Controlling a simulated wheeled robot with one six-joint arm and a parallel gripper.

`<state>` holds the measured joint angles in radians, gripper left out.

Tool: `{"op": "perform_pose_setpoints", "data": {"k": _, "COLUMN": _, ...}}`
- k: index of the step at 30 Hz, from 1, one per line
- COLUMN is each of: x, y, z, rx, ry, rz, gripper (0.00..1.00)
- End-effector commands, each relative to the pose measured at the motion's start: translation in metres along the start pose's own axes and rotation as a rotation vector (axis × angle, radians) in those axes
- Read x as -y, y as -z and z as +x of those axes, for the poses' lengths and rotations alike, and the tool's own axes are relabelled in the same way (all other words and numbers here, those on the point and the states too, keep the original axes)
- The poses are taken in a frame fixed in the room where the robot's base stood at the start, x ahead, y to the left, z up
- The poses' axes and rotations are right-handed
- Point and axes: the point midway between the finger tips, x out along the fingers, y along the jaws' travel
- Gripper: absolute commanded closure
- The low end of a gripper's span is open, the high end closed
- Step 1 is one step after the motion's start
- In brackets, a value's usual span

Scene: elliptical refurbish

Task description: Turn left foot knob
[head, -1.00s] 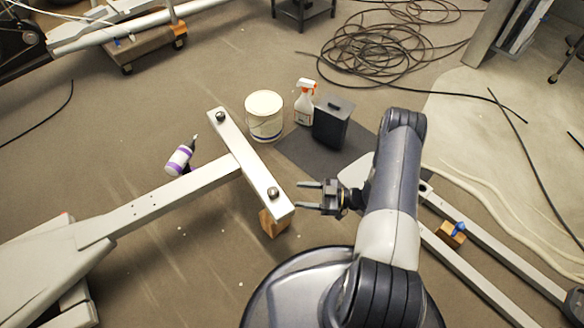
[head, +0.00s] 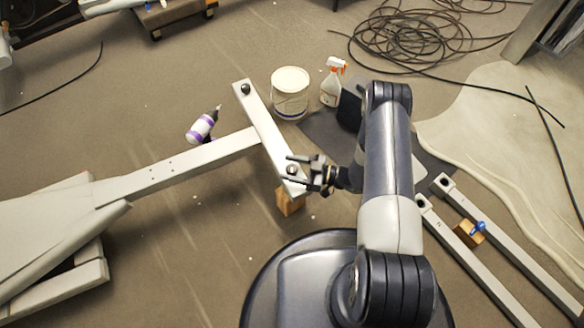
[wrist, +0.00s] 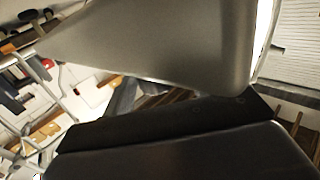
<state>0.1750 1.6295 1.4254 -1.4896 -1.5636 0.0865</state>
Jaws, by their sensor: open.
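The light grey foot bar (head: 262,125) lies crosswise at the end of a long beam (head: 185,165). It carries two dark round knobs, a far one (head: 245,89) and a near one (head: 292,170). My gripper (head: 288,168) is open at the near end of the bar, with its two dark fingers pointing left on either side of the near knob. I cannot tell whether they touch it. In the wrist view, a large grey surface and dark shapes fill most of the picture, and no knob can be made out.
A wooden block (head: 288,201) sits under the bar's near end. Loose cables (head: 405,40) lie behind, and rails (head: 478,262) lie at right.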

Motion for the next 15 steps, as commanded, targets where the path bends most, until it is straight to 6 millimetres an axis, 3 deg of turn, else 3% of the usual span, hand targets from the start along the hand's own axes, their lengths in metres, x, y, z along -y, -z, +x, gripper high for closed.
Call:
{"op": "perform_pose_setpoints", "data": {"k": 6, "x": -0.0001, "y": 0.0002, "z": 0.0, "rx": 0.0, "ry": 0.0, "rz": 0.0, "gripper": 0.45}}
{"op": "perform_pose_setpoints", "data": {"k": 15, "x": -0.0001, "y": 0.0002, "z": -0.0002, "rx": 0.0, "ry": 0.0, "rz": 0.0, "gripper": 0.7}}
